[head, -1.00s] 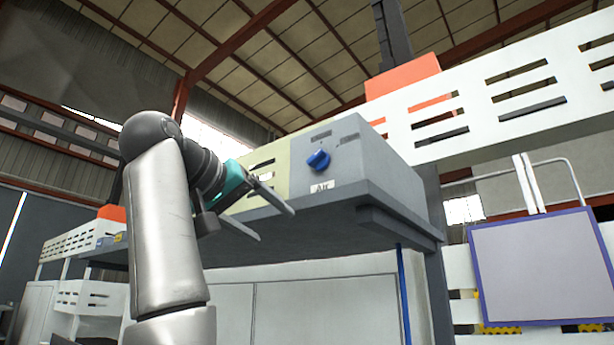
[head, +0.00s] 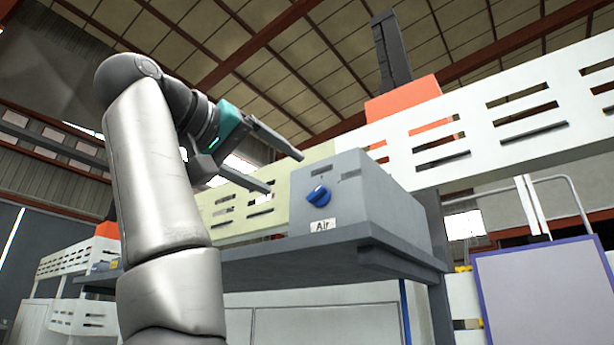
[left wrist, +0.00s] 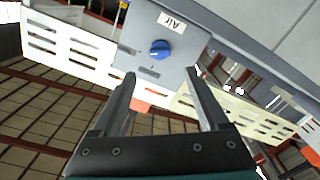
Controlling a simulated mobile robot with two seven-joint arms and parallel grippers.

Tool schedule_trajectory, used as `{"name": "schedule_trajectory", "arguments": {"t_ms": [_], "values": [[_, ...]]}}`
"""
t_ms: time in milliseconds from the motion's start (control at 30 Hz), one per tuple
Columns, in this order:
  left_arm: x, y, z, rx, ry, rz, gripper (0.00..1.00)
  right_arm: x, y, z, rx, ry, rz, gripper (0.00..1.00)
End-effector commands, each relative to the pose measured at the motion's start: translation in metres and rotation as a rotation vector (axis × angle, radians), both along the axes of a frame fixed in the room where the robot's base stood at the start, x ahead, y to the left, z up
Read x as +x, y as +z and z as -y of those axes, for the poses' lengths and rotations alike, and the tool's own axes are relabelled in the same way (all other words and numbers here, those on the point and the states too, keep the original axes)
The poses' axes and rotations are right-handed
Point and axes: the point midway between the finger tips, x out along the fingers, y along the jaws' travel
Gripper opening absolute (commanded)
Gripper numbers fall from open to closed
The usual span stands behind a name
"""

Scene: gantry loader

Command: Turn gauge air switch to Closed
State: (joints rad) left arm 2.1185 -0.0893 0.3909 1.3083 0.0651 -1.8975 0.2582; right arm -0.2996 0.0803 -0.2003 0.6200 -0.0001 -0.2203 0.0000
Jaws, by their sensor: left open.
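The gauge air switch is a blue knob (head: 319,195) on the front of a grey box (head: 385,205), above a label reading "Air" (head: 323,226). In the head view the knob's grip is tilted. My left gripper (head: 287,172) is open and empty, up and to the left of the knob and apart from it. In the left wrist view the knob (left wrist: 160,50) shows upside down, beyond the open fingers (left wrist: 164,78) and roughly between them. My right gripper is not in view.
The box sits on a grey shelf (head: 260,262). A slotted cream panel (head: 245,208) stands left of it, close to my left gripper. A slotted white beam (head: 500,130) runs behind. A purple-framed board (head: 550,295) stands at the right.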

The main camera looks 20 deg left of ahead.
Motion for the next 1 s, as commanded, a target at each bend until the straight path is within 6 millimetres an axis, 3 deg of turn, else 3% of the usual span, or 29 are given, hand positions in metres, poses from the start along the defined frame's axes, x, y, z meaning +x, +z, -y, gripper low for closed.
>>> {"name": "schedule_trajectory", "arguments": {"t_ms": [200,400,833,1000], "values": [[0.045,0.002,0.017,0.001,-0.003,-0.005,0.78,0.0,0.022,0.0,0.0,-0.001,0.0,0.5],[0.071,0.002,0.026,0.001,-0.001,-0.002,0.78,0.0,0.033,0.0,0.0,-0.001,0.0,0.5],[0.082,-0.001,0.03,0.0,0.0,0.0,0.78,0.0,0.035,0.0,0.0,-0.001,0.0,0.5],[0.082,0.0,0.029,0.0,0.0,0.0,0.61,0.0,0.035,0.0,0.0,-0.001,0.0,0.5]]}}
